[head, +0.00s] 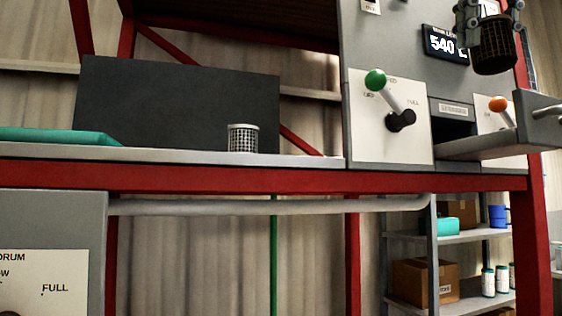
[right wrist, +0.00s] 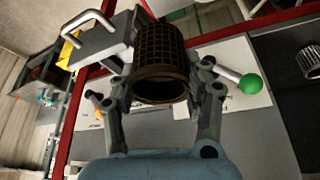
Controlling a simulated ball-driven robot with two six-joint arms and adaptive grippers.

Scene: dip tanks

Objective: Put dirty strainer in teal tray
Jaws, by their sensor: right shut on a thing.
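The dirty strainer (right wrist: 160,70), a dark brown mesh cup, is held between the fingers of my right gripper (right wrist: 163,88), which is shut on it. In the head view the strainer (head: 494,45) hangs at the top right, with the right gripper (head: 487,14) above it. The teal tray (head: 58,136) lies on the shelf at the far left, seen edge-on, so its inside is hidden. The strainer is well to the right of the tray and higher. My left gripper is not in view.
A clean metal strainer (head: 243,138) stands on the shelf (head: 200,156) before a dark panel (head: 180,105). A lever with a green knob (head: 376,80), one with an orange knob (head: 498,104) and an open drawer (head: 480,146) are at the right. Red beams (head: 250,179) frame the bench.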

